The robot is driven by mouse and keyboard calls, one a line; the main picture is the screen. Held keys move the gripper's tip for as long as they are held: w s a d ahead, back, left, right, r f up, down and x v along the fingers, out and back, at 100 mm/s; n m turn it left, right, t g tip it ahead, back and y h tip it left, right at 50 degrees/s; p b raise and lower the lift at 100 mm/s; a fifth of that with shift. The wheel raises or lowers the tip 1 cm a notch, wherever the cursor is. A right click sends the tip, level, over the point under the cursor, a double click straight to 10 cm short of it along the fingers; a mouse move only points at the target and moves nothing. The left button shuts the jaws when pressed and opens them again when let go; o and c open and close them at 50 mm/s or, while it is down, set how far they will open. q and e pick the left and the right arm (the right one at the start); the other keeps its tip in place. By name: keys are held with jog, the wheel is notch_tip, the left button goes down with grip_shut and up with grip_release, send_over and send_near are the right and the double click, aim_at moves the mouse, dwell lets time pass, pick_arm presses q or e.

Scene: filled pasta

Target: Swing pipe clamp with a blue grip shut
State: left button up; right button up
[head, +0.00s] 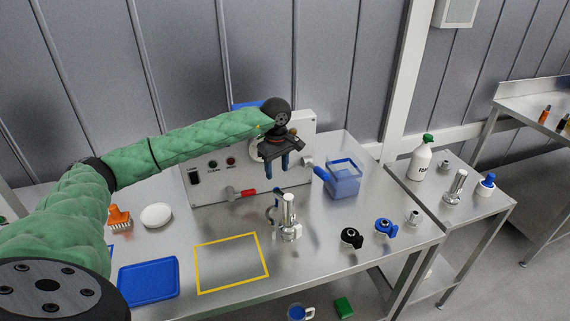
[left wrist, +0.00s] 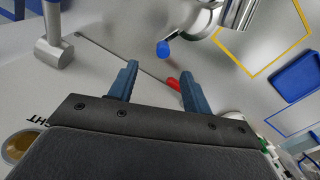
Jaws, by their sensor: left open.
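The pipe clamp (head: 271,214) is a small silver ring-shaped piece at the lower left of an upright steel fitting (head: 289,218) on the table. Its blue grip (head: 277,191) points up toward the machine. In the left wrist view the blue grip (left wrist: 163,48) shows as a rounded tip just beyond the fingers, joined to shiny metal. The clamp seems to stand out from the fitting, but its closure is partly hidden. My left gripper (head: 276,167) is open and empty, fingers down, above and apart from the grip. Its fingers also show in the left wrist view (left wrist: 158,71). My right gripper is out of view.
A grey machine (head: 215,180) stands behind, with a red-handled part (head: 249,192) at its front. A blue container (head: 343,182), a black knob (head: 351,238) and a blue knob (head: 385,227) lie right. A yellow outlined square (head: 231,235) and blue tray (head: 148,282) are left.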

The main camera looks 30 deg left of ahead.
pick_arm(q)
jog(key=shift+f, duration=0.1)
jog(key=shift+s, duration=0.25)
notch_tip(320, 180, down, 2)
jog(key=shift+s+f, duration=0.1)
jog(key=shift+s, duration=0.05)
notch_tip(320, 180, down, 2)
jog(key=shift+f, duration=0.6)
jog(key=shift+f+b, duration=0.35)
jog(key=shift+b, duration=0.15)
jog(key=shift+f, duration=0.25)
jog(key=shift+f+b, duration=1.3)
jog(key=shift+b, duration=0.05)
jog(key=shift+f+b, duration=0.45)
jog(key=shift+f, duration=0.05)
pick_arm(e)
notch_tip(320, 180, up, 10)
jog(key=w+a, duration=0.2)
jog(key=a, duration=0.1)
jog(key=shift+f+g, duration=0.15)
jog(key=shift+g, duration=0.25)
